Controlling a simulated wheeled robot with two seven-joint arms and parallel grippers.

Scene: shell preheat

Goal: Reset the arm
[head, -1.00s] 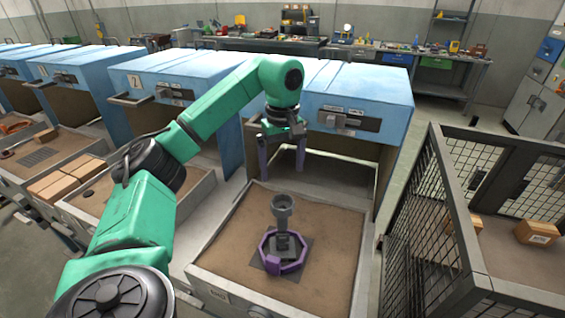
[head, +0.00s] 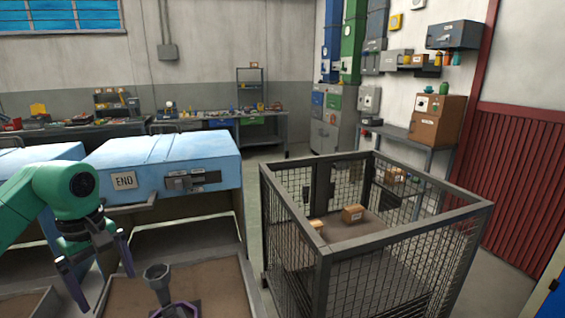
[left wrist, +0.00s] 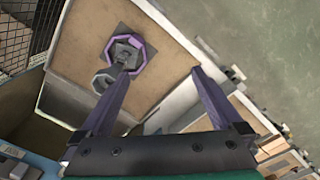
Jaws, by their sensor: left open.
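My left gripper (head: 98,285) is open and empty, at the lower left of the head view, with its two purple fingers pointing down. It hangs above and left of a grey metal part with a round cup on top (head: 157,277). That part stands in a purple ring (head: 183,309) on the brown bed of an open drawer. My right gripper is not in view.
A blue-topped cabinet marked END (head: 160,165) stands behind the drawer (head: 225,290). A wire-mesh cage (head: 320,270) with small cardboard boxes (head: 352,214) stands to the right. Workbenches line the back wall. Grey floor shows between cabinet and cage.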

